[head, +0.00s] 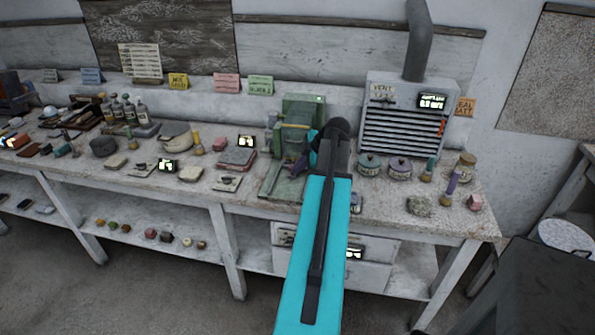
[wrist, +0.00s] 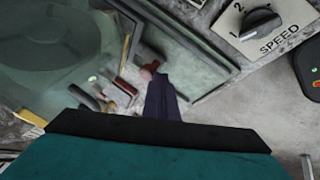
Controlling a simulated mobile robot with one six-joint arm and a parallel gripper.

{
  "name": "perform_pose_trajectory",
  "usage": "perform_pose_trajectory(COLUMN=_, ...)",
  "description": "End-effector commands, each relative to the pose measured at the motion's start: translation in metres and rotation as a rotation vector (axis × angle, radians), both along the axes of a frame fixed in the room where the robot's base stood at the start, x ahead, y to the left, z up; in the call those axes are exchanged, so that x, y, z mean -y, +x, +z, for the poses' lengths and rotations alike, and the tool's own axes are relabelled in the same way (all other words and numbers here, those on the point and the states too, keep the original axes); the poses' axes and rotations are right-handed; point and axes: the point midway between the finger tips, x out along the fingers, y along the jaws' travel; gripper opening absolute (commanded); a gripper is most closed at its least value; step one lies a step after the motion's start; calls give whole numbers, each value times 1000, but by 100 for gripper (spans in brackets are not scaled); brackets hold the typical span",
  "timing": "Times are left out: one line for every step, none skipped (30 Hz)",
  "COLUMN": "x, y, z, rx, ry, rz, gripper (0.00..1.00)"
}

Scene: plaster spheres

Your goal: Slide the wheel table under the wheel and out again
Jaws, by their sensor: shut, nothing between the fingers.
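A green machine (head: 303,108) stands on the bench, partly hidden behind my arm. In the wrist view its wheel appears to be the large round grey-green shape (wrist: 55,38) at the upper left. A flat green base (head: 285,184) extends toward the bench front. I cannot tell for certain which part is the wheel table. My gripper (wrist: 159,84) is shut and empty, its dark fingers at a small reddish-brown knob (wrist: 149,70) on the machine. Whether they touch is unclear. In the head view my gripper (head: 299,166) is low at the machine's front.
Red and brown levers (wrist: 117,86) lie left of my fingers. A speed dial (wrist: 262,22) is at the upper right in the wrist view. Small boards and tools crowd the bench left.

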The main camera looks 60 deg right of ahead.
Motion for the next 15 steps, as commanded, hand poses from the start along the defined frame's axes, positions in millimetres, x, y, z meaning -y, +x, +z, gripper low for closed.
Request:
perform_pose_trajectory(x=8, y=2, z=-2, rx=0, ry=-1, rz=-1, gripper=0)
perform_pose_trajectory(x=11, y=3, z=-2, rx=0, ry=-1, rz=-1, gripper=0)
perform_pose_trajectory(x=14, y=4, z=-2, rx=0, ry=-1, rz=-1, gripper=0)
perform_pose_trajectory(x=17, y=5, z=-2, rx=0, ry=-1, rz=-1, gripper=0)
perform_pose_trajectory(x=19, y=6, z=-2, rx=0, ry=-1, rz=-1, gripper=0)
perform_pose_trajectory(x=22, y=7, z=-2, rx=-1, ry=0, rz=-1, gripper=0)
perform_pose_trajectory(x=24, y=7, z=-2, rx=-1, ry=0, rz=-1, gripper=0)
perform_pose_trajectory(x=26, y=8, z=-2, rx=-1, ry=0, rz=-1, gripper=0)
perform_pose_trajectory(x=27, y=8, z=-1, rx=-1, ry=0, rz=-1, gripper=0)
perform_pose_trajectory(x=29, y=9, z=-1, rx=-1, ry=0, rz=-1, gripper=0)
perform_pose_trajectory(x=29, y=9, z=-1, rx=-1, ry=0, rz=-1, gripper=0)
perform_pose_trajectory(x=30, y=9, z=-1, rx=-1, ry=-1, rz=-2, gripper=0)
perform_pose_trajectory(x=31, y=9, z=-1, rx=0, ry=-2, rz=-2, gripper=0)
perform_pose_trajectory(x=31, y=9, z=0, rx=0, ry=-2, rz=-3, gripper=0)
perform_pose_trajectory(x=31, y=9, z=0, rx=0, ry=-4, rz=-4, gripper=0)
